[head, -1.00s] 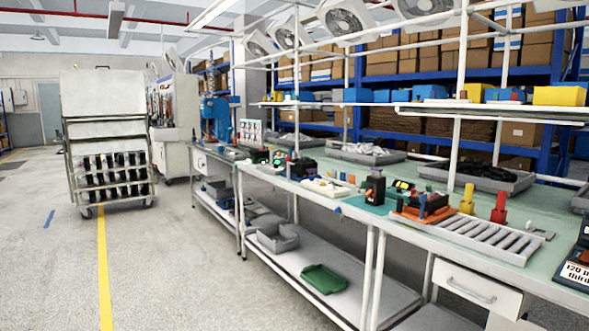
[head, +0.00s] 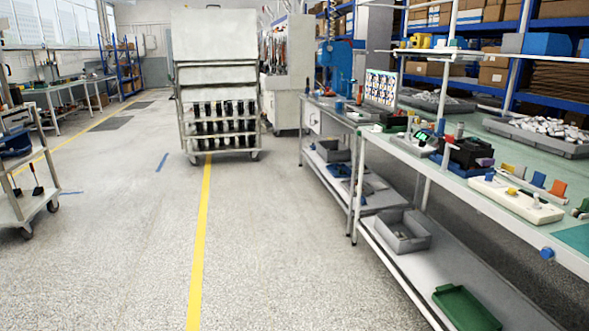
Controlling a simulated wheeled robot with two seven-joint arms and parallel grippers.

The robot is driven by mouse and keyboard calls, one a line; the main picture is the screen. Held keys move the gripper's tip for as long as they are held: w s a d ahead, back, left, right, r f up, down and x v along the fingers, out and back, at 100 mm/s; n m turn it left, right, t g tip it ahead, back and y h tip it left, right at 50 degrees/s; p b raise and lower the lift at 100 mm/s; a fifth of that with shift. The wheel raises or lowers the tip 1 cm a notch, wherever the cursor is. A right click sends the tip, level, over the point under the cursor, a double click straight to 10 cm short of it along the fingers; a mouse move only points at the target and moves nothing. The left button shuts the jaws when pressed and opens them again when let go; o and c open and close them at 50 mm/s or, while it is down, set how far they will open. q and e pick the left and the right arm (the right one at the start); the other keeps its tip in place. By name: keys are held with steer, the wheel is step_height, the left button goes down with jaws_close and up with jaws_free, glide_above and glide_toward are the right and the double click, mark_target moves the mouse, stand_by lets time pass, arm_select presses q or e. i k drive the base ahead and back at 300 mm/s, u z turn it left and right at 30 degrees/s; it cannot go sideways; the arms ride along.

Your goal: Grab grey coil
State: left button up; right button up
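I cannot make out a grey coil in this view. The long workbench (head: 497,210) with a pale green top runs along the right side and holds small devices. A black device (head: 468,152) and a white board with small coloured parts (head: 515,198) are on it. A grey tray of pale parts (head: 545,134) lies farther back on the top. Neither of my grippers shows.
A grey bin (head: 402,232) and a green tray (head: 466,308) sit on the bench's lower shelf. A wheeled rack (head: 216,90) stands ahead, and a cart (head: 30,205) stands at the left. The floor between is open, with a yellow line (head: 201,240).

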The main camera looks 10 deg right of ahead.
mark_target(458, 131)
steer(key=z, duration=0.1)
steer(key=i, duration=2.75)
steer(key=z, duration=0.8)
